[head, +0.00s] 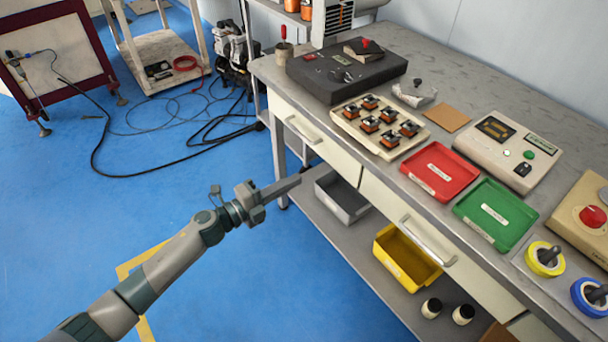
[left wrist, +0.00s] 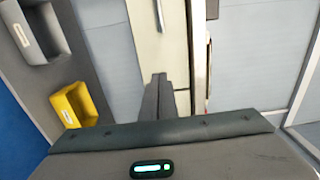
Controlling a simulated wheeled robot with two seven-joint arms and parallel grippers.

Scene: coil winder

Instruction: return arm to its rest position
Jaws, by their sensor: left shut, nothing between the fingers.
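My left gripper (head: 281,188) reaches in from the lower left in the head view, over the blue floor in front of the workbench. Its fingers are together and nothing shows between them. In the left wrist view the closed fingers (left wrist: 159,98) point toward the pale drawer front. The gripper looks apart from the bench. My right gripper is not in view.
The workbench (head: 270,72) holds a tray of coils (head: 347,122), a red tray (head: 438,172), a green tray (head: 495,215) and a tester (head: 507,152). Its lower shelf carries a grey bin (head: 341,198) and a yellow bin (head: 407,259). Cables (head: 150,170) lie on the floor behind.

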